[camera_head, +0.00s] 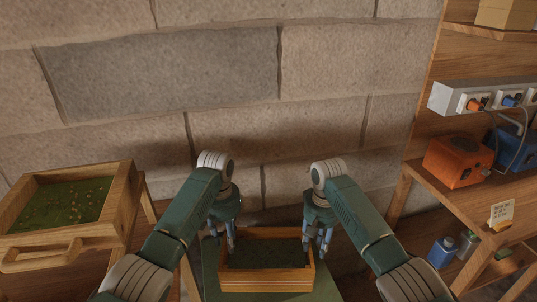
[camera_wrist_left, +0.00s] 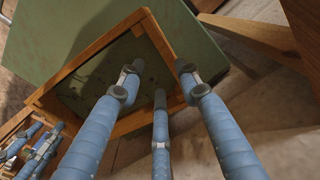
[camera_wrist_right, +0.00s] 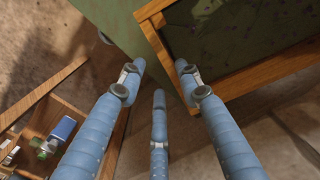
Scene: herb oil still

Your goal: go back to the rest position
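My left gripper (camera_head: 231,246) points down by the left end of a small wooden crate (camera_head: 266,283) with a dark green inside. My right gripper (camera_head: 318,247) points down by its right end. Whether any finger touches the crate cannot be told.
The crate sits on a green surface (camera_head: 210,270). A larger wooden box (camera_head: 116,230) with herb bits stands left. Right, a wooden shelf holds an orange device (camera_head: 459,160), a blue device (camera_head: 507,148), a power strip (camera_head: 480,98) and bottles (camera_head: 441,252). A stone wall (camera_head: 230,70) is behind.

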